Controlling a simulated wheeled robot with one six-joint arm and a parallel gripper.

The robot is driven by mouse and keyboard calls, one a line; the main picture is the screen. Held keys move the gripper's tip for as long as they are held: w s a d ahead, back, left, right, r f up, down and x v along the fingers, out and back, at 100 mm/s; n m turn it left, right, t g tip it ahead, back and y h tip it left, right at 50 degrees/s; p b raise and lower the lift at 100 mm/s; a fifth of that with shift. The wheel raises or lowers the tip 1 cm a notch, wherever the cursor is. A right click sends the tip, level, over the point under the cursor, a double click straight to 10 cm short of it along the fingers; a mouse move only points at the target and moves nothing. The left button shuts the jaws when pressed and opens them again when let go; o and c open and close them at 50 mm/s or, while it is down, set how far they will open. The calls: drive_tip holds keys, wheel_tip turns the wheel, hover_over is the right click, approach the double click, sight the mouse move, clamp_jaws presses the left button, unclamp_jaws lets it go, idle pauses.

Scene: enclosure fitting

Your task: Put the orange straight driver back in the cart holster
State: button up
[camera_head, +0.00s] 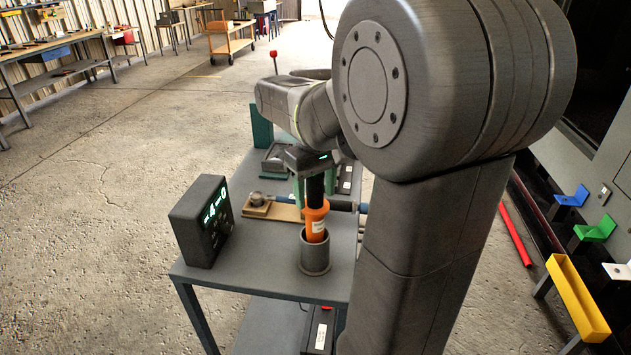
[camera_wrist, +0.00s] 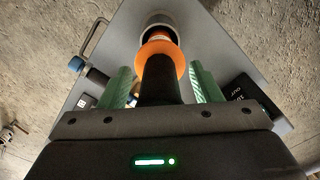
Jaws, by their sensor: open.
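The orange straight driver (camera_head: 315,221) stands nearly upright with its lower end inside the grey cylindrical holster (camera_head: 315,255) near the front of the cart top (camera_head: 262,255). Its black upper body rises toward my gripper (camera_head: 314,185). In the wrist view, the driver's orange collar (camera_wrist: 160,53) sits at the mouth of the holster (camera_wrist: 157,20). The green fingers of my gripper (camera_wrist: 163,88) are open, one on each side of the black body, with visible gaps. How deep the driver sits in the holster is hidden by the holster wall.
A black display box (camera_head: 205,220) stands on the cart's left edge. Behind the holster lie a wooden block (camera_head: 280,211) and a blue-handled tool. My arm hides the cart's right side. Coloured brackets and a yellow channel (camera_head: 577,297) are at far right. Open concrete floor lies to the left.

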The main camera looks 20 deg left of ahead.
sight(316, 177)
wheel_tip(316, 177, up, 14)
drive_tip(key=shift+f+p, duration=0.1)
drive_tip(key=shift+p, duration=0.3)
wheel_tip(316, 177, down, 13)
drive_tip(key=shift+f, duration=0.1)
drive_tip(key=shift+r+p, duration=0.65)
drive_tip(key=shift+r, duration=0.75)
drive_tip(key=shift+f, duration=0.15)
